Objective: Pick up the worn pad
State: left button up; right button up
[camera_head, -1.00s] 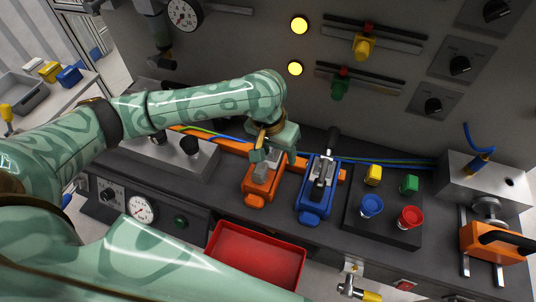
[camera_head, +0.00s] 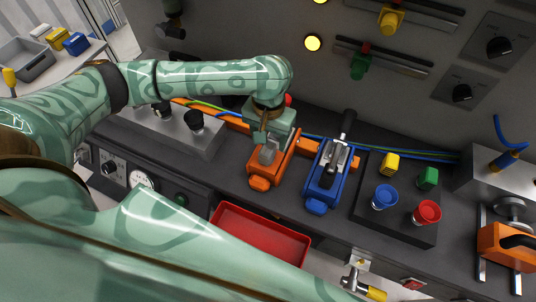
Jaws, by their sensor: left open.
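My left gripper (camera_head: 266,142) reaches down from above onto an orange clamp-like fixture (camera_head: 262,183) on the dark bench. Its jaws are open around or just above a small grey block (camera_head: 268,154) on the fixture. The block may be the worn pad; the jaws partly hide it, and I cannot tell whether they touch it. A blue fixture (camera_head: 318,204) with a black-handled lever (camera_head: 347,124) stands just to the right. My right gripper is not in view.
A red tray (camera_head: 262,236) lies in front of the bench, partly hidden by my arm. A dark box with a blue button (camera_head: 384,197) and a red button (camera_head: 427,213) stands to the right. A metal box with black knobs (camera_head: 195,121) is left of my gripper.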

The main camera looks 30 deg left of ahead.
aim_at(267, 148)
pick_arm(q)
jog(key=f+b, duration=0.1)
jog(key=f, duration=0.1)
jog(key=f+b, duration=0.1)
jog(key=f, duration=0.1)
jog(key=shift+a+f, duration=0.2)
jog(key=shift+f, duration=0.2)
jog(key=shift+r, duration=0.15)
jog(key=shift+c, duration=0.6)
jog(key=c, duration=1.1)
jog(key=shift+o, duration=0.2)
